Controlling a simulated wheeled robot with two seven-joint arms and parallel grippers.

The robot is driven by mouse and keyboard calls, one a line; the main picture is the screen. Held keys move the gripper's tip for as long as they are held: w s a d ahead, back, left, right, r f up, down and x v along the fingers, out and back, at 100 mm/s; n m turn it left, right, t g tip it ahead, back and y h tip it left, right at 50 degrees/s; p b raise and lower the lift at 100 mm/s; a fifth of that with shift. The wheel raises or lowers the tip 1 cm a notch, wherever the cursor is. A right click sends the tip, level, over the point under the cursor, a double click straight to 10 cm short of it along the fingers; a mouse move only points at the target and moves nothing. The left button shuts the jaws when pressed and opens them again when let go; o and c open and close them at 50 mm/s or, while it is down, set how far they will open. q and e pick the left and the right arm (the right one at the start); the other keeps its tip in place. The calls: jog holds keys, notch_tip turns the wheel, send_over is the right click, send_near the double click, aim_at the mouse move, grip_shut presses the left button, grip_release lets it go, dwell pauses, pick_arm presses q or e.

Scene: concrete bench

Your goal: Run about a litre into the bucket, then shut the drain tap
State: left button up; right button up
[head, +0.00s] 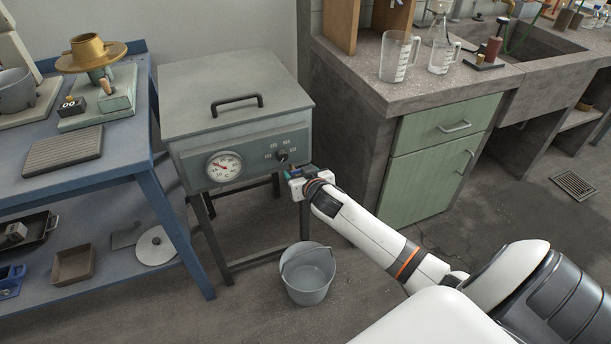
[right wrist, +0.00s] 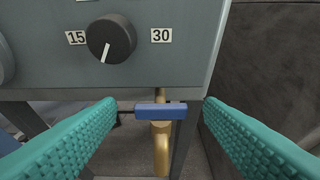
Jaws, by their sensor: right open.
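The drain tap (right wrist: 162,145) is brass with a blue handle (right wrist: 161,111), under the front of the grey tank (head: 235,110). The handle lies crosswise over the brass body in the right wrist view. My right gripper (head: 293,178) is open, its teal fingers (right wrist: 75,140) on either side of the handle with gaps at both ends. I see no stream of water, and the water level in the bucket is unclear. My left gripper is out of view.
The tank has a round dial (head: 224,166) and a black knob (right wrist: 111,39) on its front. A blue workbench (head: 165,185) stands close on the left. A concrete bench (head: 370,90) with a green cabinet (head: 430,175) is on the right. Floor around the bucket is clear.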

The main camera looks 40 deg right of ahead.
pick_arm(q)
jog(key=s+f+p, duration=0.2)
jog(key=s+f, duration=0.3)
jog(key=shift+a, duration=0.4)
pick_arm(e)
jog(key=v, duration=1.1)
jog(key=shift+s, duration=0.2)
jog(key=shift+a+r, duration=0.15)
